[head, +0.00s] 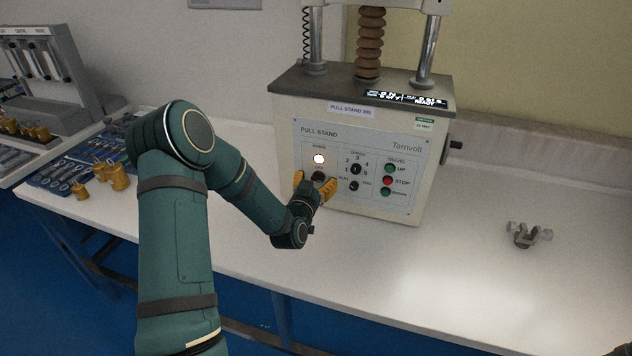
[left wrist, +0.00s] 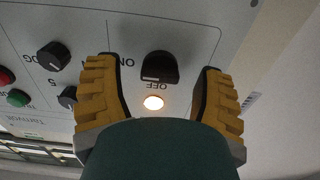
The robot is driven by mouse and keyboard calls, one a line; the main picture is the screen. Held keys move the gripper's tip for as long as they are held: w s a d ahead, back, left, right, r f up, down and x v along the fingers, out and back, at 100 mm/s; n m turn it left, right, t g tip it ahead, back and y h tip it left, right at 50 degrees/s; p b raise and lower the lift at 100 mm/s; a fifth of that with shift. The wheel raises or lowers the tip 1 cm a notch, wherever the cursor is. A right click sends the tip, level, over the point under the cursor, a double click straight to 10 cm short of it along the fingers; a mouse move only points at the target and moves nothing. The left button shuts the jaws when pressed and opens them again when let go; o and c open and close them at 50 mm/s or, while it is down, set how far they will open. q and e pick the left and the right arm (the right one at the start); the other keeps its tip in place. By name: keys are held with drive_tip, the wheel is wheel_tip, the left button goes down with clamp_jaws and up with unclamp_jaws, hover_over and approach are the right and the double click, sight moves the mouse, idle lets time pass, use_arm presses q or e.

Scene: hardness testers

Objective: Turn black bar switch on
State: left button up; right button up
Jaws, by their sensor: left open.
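The black bar switch (head: 318,176) is on the front panel of the pull stand (head: 290,115), just below a glowing round lamp (head: 319,159). My left gripper (head: 313,185) has yellow fingers and is at the panel, open, one finger on each side of the switch. In the left wrist view the panel appears upside down. There the switch (left wrist: 158,66) sits between the open fingers with a gap on both sides. The labels OFF and ON are beside it, and the lamp (left wrist: 153,103) is lit. The exact bar angle is hard to tell.
A speed knob (head: 355,168), another small knob (head: 354,186) and green and red buttons (head: 388,181) are close on the right of the panel. A metal fixture (head: 528,235) lies on the white bench (head: 440,270). Brass weights (head: 117,177) stand at left.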

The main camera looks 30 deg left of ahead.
use_arm(q)
drive_tip(key=shift+s, duration=0.1)
drive_tip(key=v, duration=1.1)
drive_tip(key=shift+s, duration=0.4)
drive_tip(key=shift+s+d+f, duration=0.1)
use_arm(e)
drive_tip(key=shift+s, duration=0.15)
